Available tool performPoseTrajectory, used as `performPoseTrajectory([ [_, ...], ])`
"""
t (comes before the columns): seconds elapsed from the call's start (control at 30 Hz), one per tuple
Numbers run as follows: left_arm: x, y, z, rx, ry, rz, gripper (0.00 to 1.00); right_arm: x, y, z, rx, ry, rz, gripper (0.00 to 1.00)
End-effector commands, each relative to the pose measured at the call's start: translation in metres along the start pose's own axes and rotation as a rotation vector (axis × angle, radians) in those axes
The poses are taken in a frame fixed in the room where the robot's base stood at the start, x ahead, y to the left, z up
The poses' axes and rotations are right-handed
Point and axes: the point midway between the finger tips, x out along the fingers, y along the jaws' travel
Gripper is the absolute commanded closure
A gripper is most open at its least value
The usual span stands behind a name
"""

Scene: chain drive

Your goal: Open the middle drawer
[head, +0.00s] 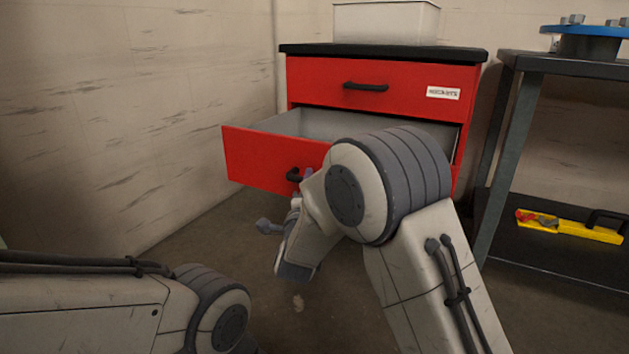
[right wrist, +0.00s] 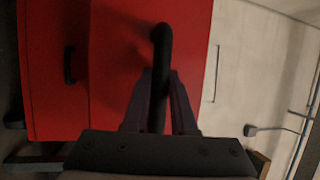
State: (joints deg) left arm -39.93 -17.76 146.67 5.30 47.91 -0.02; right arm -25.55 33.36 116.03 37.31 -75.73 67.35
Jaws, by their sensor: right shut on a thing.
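The red cabinet's middle drawer (head: 262,160) is pulled well out in the head view, showing its grey inside. Its black handle (head: 293,175) is partly hidden by my right gripper (head: 301,184). In the right wrist view, the two fingers (right wrist: 159,100) of my right gripper are shut around the black handle (right wrist: 161,45), in front of the red drawer front (right wrist: 115,50). My right arm hides the right part of the drawer in the head view. My left arm shows at the lower left; its gripper is out of the frame.
The closed top drawer (head: 400,88) has a black handle and white label. A pale bin (head: 386,24) stands on the black cabinet top. At right is a dark bench (head: 575,65) with a blue round part above and a yellow tool below. A wall stands left.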

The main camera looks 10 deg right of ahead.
Motion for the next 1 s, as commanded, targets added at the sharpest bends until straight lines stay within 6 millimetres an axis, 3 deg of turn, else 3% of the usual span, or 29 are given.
performPoseTrajectory([
  [0.37, 0.000, 0.000, 0.000, 0.000, 0.000, 0.000, 0.50, -0.002, 0.000, 0.001, 0.000, -0.001, 0.002, 1.00],
  [0.4, 0.000, 0.000, 0.000, 0.000, 0.000, 0.000, 0.50, -0.002, 0.000, 0.001, 0.000, -0.001, 0.002, 0.68],
  [0.47, 0.000, 0.000, 0.000, 0.000, 0.000, 0.000, 0.50, -0.002, 0.000, 0.001, 0.000, 0.000, 0.001, 0.45],
  [0.83, -0.002, 0.000, 0.000, 0.000, 0.000, 0.000, 0.50, -0.004, -0.001, 0.001, 0.000, -0.001, 0.002, 0.45],
  [1.0, -0.013, 0.001, -0.001, 0.000, 0.000, 0.000, 0.50, -0.027, -0.003, 0.001, -0.002, -0.003, 0.004, 0.45],
])
